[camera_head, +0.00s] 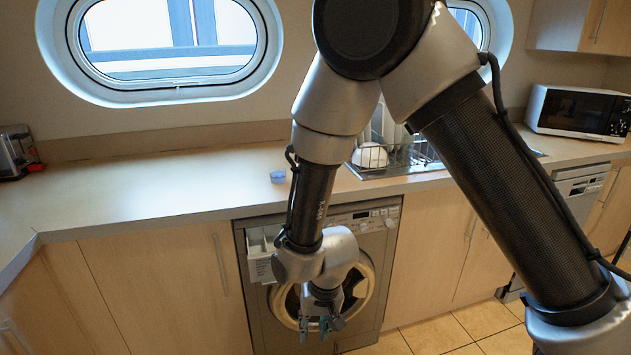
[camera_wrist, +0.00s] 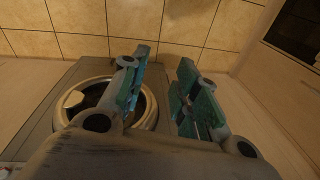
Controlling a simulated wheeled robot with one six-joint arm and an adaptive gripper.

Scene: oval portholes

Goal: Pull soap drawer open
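The washing machine (camera_head: 385,246) stands under the counter; its round door ring also shows in the wrist view (camera_wrist: 151,112). Its soap drawer (camera_head: 260,268), at the upper left of the front, stands out from the panel, with white compartments showing behind its front. How far out it stands is hard to judge. My gripper (camera_head: 314,328) is in front of the round door, below and right of the drawer, pointing down. In the wrist view, its teal-padded fingers (camera_wrist: 163,60) are apart with nothing between them. My wrist hides part of the machine's front.
The counter (camera_head: 130,193) runs above the machine, with a small blue object (camera_head: 278,176) and a dish rack (camera_head: 410,155) on it. Wooden cabinets (camera_head: 165,285) flank the machine. A microwave (camera_head: 580,112) stands at right. Tiled floor (camera_head: 480,318) is clear at lower right.

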